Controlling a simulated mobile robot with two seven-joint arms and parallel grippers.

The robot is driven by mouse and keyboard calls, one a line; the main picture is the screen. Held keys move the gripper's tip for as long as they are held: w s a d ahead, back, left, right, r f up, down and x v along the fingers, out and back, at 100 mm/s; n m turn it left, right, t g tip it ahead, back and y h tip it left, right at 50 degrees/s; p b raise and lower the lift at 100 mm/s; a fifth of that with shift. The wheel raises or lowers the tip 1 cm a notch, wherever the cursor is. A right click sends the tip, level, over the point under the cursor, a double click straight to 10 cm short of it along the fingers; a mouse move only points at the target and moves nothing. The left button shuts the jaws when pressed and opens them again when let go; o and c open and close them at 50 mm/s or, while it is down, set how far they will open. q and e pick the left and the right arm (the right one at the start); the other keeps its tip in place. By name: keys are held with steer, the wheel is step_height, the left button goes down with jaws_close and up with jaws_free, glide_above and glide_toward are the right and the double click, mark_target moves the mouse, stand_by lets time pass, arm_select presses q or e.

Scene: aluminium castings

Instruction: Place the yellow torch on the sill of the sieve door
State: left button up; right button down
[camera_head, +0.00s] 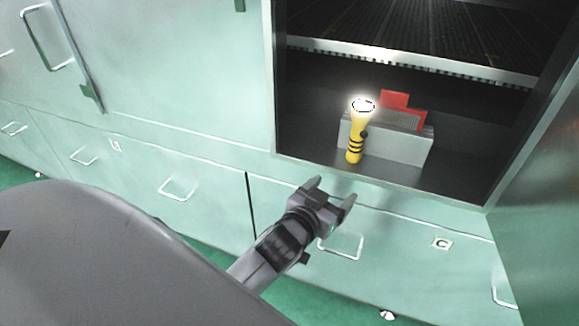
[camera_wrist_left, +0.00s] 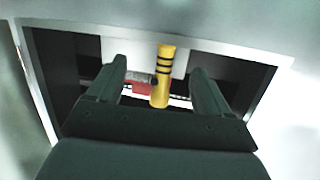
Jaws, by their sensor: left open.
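The yellow torch (camera_head: 355,138) stands upright, lit end up, on the sill (camera_head: 398,182) of the sieve door opening, in front of a pale grey block. Black bands ring its lower part. My left gripper (camera_head: 334,188) is open and empty in front of the opening, below and to the left of the torch, apart from it. In the left wrist view the torch (camera_wrist_left: 161,78) shows between the two open fingers (camera_wrist_left: 159,75), beyond them. My right gripper is not in view.
The grey block (camera_head: 390,143) with a red stepped piece (camera_head: 402,105) on it stands behind the torch. The door frame's sides border the opening. Pale green panels with wire handles (camera_head: 177,190) lie below. The sill's right part is clear.

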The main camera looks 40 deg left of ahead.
arm_select(q)
steer(key=s+d+f+m+g+h, duration=0.1)
steer(key=s+f+g, duration=0.4)
steer(key=s+f, duration=1.1)
steer(key=s+m+h, duration=0.1)
steer(key=s, duration=0.3)
steer(key=shift+d+f+h, duration=0.2)
steer(key=shift+f+h, duration=0.05)
steer(key=shift+h, duration=0.15)
steer(key=shift+w+r+p, duration=0.1)
steer(key=shift+r+p, duration=0.55)
steer(key=shift+r, duration=0.05)
